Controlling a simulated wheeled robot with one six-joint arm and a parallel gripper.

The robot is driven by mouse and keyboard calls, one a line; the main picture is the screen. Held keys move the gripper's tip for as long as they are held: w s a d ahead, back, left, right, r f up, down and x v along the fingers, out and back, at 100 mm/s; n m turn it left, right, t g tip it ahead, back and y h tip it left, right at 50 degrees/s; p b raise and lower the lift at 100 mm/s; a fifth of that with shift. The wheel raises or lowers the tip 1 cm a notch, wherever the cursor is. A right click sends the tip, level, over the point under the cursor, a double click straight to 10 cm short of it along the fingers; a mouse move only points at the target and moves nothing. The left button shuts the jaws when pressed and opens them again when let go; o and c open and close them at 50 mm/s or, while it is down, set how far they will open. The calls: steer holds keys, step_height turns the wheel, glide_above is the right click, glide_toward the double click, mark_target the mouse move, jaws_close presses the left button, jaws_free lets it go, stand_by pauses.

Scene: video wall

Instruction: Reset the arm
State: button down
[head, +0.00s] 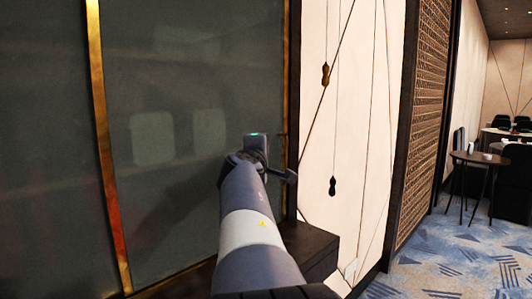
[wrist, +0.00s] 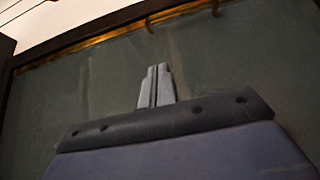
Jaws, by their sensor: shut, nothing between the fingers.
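My arm (head: 252,225) reaches forward from the bottom of the head view, toward a dark glass panel (head: 190,70) with gold-coloured edging. In the wrist view, my gripper (wrist: 154,72) shows two pale fingers pressed together, with nothing between them. Behind the fingers is the same kind of dark glass surface, with a gold strip (wrist: 100,38) along its top. I cannot tell how far the fingertips are from the glass. The fingers are hard to make out in the head view.
A dark ledge (head: 310,245) lies low beside my arm. A pale wall panel (head: 345,120) with hanging cords stands right of the glass. Farther right are a patterned blue carpet (head: 450,260), a small round table (head: 480,158) and dark chairs. The carpet's front part is clear.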

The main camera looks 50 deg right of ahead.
steer(key=shift+s+a, duration=0.15)
steer(key=shift+a, duration=0.1)
steer(key=p, duration=0.3)
glide_toward(280, 143)
steer(key=shift+w+d+r, duration=0.25)
steer(key=shift+w+r, duration=0.5)
steer(key=shift+w, duration=0.15)
steer(key=d, duration=0.1)
steer(key=s+d, duration=0.1)
steer(key=d, duration=0.1)
steer(key=shift+p, duration=0.3)
steer(key=shift+f, duration=0.1)
